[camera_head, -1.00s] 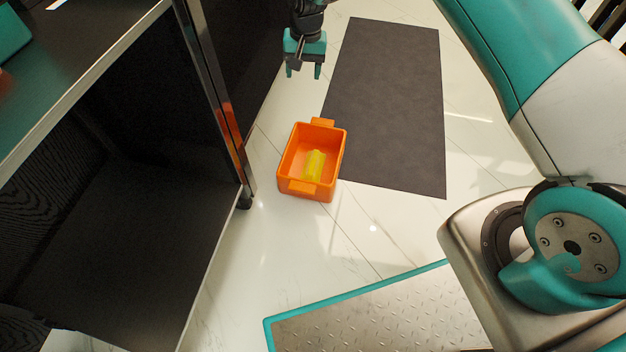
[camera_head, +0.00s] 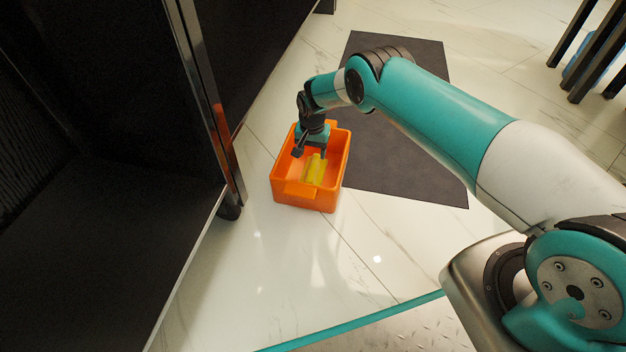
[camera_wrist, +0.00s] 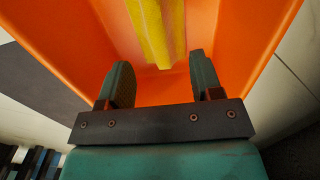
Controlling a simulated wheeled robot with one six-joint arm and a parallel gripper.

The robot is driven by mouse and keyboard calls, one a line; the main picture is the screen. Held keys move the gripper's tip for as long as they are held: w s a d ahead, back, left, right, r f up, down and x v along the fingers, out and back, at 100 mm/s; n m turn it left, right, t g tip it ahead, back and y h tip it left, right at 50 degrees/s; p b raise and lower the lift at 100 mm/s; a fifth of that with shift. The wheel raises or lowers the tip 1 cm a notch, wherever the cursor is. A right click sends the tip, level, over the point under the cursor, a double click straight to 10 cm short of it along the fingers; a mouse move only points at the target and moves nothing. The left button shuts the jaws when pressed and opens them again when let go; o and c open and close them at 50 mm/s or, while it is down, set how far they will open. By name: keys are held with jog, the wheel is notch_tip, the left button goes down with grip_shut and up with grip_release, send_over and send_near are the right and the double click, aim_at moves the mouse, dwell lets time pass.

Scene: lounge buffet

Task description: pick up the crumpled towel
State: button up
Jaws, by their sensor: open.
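A yellow, ridged, elongated item (camera_head: 316,171) lies in the orange bin (camera_head: 300,197) on the floor; it may be the towel, though I cannot make out cloth. No other towel shows. My gripper (camera_head: 311,154) is at the bin's far part, reaching down into its opening. In the wrist view, my gripper (camera_wrist: 160,64) has its two fingers apart with nothing between them. The yellow item (camera_wrist: 157,28) is just beyond the fingertips, roughly in line with the gap. The bin's orange wall (camera_wrist: 55,45) surrounds it.
A dark cabinet (camera_head: 95,240) with a metal-edged post stands close on the left of the bin. A dark grey mat (camera_head: 405,150) lies on the pale tiled floor to the right. Dark chair-like legs (camera_head: 598,55) show at the upper right.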

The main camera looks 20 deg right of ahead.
aim_at(313, 167)
jog(key=f+b, duration=0.5)
jog(key=f, duration=0.3)
jog(key=shift+s, duration=0.2)
jog(key=shift+r, duration=0.15)
jog(key=c, duration=1)
jog(key=shift+r, duration=0.1)
notch_tip(313, 167, up, 20)
jog(key=p, duration=1.1)
jog(key=shift+p, duration=0.3)
